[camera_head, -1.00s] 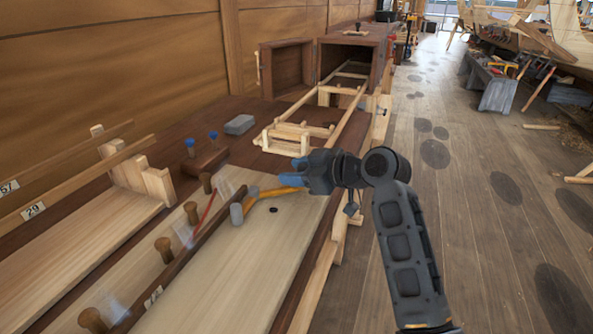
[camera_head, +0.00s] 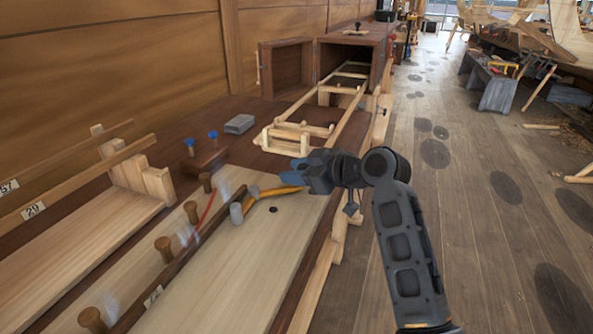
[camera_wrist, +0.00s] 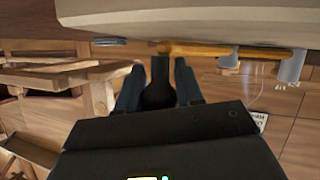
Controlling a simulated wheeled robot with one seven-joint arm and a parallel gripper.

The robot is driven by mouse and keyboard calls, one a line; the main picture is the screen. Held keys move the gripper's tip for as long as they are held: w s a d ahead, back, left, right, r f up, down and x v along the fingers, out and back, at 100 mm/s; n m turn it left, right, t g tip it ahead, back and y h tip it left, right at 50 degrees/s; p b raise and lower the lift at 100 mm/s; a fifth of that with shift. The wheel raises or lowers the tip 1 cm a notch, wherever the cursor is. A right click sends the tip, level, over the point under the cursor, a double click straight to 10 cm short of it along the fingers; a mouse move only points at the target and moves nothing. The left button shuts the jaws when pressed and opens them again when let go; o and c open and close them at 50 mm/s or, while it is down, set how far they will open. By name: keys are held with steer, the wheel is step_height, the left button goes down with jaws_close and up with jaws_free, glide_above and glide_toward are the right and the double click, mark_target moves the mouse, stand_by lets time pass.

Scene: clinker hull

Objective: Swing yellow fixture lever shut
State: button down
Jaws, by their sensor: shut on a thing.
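The yellow fixture lever (camera_head: 275,192) is a flat orange-yellow bar above the pale plank (camera_head: 225,255). Its left end meets a grey cylinder (camera_head: 236,213). In the wrist view the yellow bar (camera_wrist: 200,49) runs left to right, with grey cylinders (camera_wrist: 290,66) at its right part. My gripper (camera_head: 305,180) is at the lever's right end in the head view. In the wrist view my gripper (camera_wrist: 157,85) has a finger on each side of a dark grip (camera_wrist: 157,90) at the bar's left end and is shut on it. The fingers partly hide this end.
Several brown pegs (camera_head: 163,246) and a dark rail (camera_head: 185,256) stand left of the plank. A thin red rod (camera_head: 207,211) is near them. A grey block (camera_head: 239,124) and a wooden ladder frame (camera_head: 338,110) lie behind.

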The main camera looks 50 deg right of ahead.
steer(key=shift+r, duration=0.1)
steer(key=s+m+h+p, duration=0.1)
steer(key=s+a+m+h+p, duration=0.1)
steer(key=h, duration=0.1)
steer(key=a+m+h+p, duration=0.1)
steer(key=p, duration=0.1)
steer(key=shift+s+r+m+h, duration=0.2)
steer(key=shift+s+m+h, duration=0.1)
steer(key=shift+s+m, duration=0.1)
steer(key=shift+s+a+m+g+h+p, duration=0.6)
steer(key=shift+m+h+p, duration=0.2)
steer(key=shift+h, duration=0.2)
steer(key=shift+s+a+f+m+g+h, duration=0.1)
steer(key=shift+s+a+m+g+h, duration=0.3)
steer(key=shift+a+m+g+h, duration=0.45)
steer(key=shift+d+m+t+h, duration=0.1)
steer(key=shift+m+t+h, duration=0.15)
steer(key=shift+m, duration=0.1)
steer(key=c, duration=1)
jaws_free()
steer(key=shift+f, duration=0.1)
steer(key=shift+s, duration=0.15)
steer(key=shift+b+v, duration=0.3)
steer(key=shift+v, duration=3.55)
